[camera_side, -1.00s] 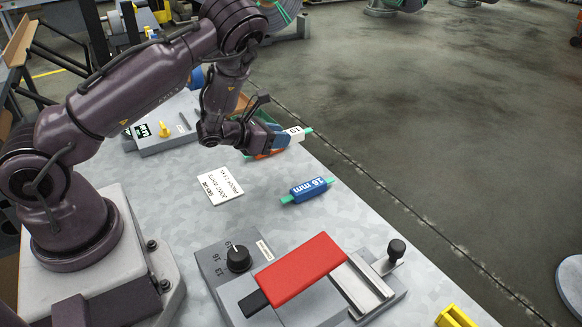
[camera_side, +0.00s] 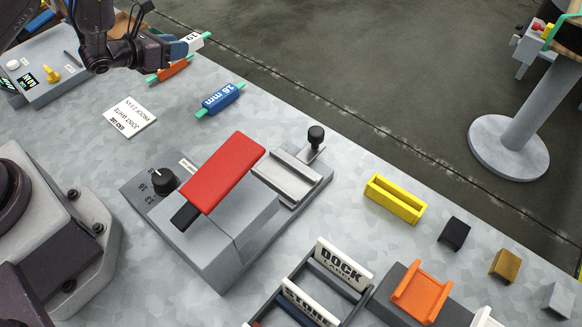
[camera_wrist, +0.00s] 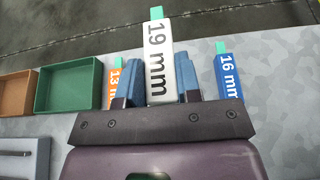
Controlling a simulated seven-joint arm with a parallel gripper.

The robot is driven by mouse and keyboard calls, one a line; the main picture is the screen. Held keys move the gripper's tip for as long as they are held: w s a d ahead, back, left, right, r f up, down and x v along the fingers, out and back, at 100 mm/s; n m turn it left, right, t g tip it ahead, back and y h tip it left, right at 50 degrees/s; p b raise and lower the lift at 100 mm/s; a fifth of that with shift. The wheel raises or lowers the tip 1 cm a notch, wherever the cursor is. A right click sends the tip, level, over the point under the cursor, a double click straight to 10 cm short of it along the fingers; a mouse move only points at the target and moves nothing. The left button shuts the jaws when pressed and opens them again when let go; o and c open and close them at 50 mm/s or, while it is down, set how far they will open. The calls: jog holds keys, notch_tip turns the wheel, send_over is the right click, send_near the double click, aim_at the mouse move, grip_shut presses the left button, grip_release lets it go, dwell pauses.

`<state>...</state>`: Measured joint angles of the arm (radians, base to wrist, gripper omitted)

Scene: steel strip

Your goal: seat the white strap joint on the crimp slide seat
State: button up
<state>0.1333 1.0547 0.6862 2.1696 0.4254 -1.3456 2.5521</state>
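The white strap joint, marked 19 mm with green strap ends, is between my gripper's blue fingers in the wrist view (camera_wrist: 159,65); it also shows in the side view (camera_side: 194,41). My gripper (camera_side: 180,48) appears shut on it, a finger against each side. I cannot tell whether the joint is clear of the table. The crimp slide seat (camera_side: 286,178) is a bare steel channel on the grey crimp tool, beside its red lever (camera_side: 228,172) and a black knob (camera_side: 316,135). It lies well away from my gripper, lower right in the side view.
An orange 13 mm joint (camera_side: 173,69) and a blue 16 mm joint (camera_side: 220,98) lie nearby. A green bin (camera_wrist: 70,86) is left in the wrist view. A printed card (camera_side: 130,117), yellow channel (camera_side: 394,199) and label rack (camera_side: 335,270) are also on the table.

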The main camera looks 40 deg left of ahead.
jog(key=c, duration=0.4)
jog(key=shift+w+d, duration=0.15)
jog(key=shift+d, duration=0.15)
jog(key=w+d+r+m+g+h, duration=0.15)
jog(key=d+m+h, duration=0.25)
jog(key=d, duration=0.6)
jog(key=w+d+f+m+g+h, duration=0.15)
jog(key=d+m+h, duration=0.3)
jog(key=d, duration=0.55)
jog(key=s+d+r+m+g+h, duration=0.1)
jog(key=s+d+m+g+h, duration=0.1)
jog(key=s+d+m+g, duration=0.2)
jog(key=s+d+r+m+g+h, duration=0.1)
jog(key=s+d+m+g+h, duration=0.2)
jog(key=d, duration=0.6)
jog(key=shift+s+m+g, duration=0.9)
jog(key=shift+m+g, duration=0.35)
jog(key=shift+g, duration=0.55)
